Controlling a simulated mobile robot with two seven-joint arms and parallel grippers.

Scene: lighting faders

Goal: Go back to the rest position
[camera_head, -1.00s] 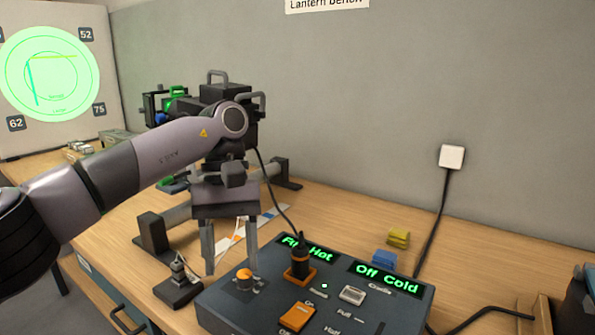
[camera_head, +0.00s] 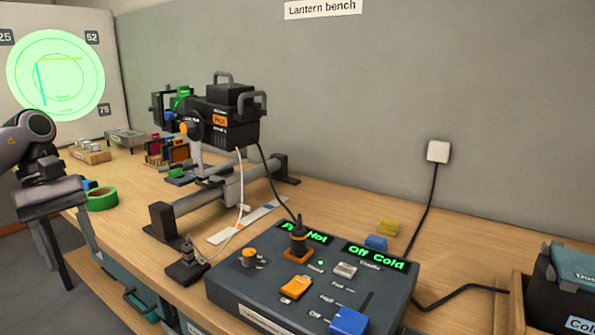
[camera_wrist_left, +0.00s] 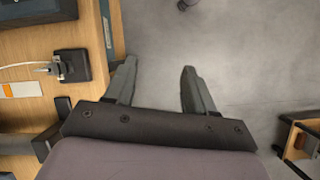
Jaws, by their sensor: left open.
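My left gripper (camera_head: 58,265) is at the left edge of the head view, pointing down beside the front edge of the bench. It is open and empty. In the left wrist view its two fingers (camera_wrist_left: 155,88) stand apart with only grey floor between them. The gripper is well apart from the box. My right gripper is not in view.
A black lantern (camera_head: 222,122) stands on a rail mount behind the box. A small black plug block (camera_head: 187,267) sits left of the box. Green tape (camera_head: 102,199) lies near the bench's left edge. A dark bin (camera_head: 565,290) is at right. The floor under the gripper looks clear.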

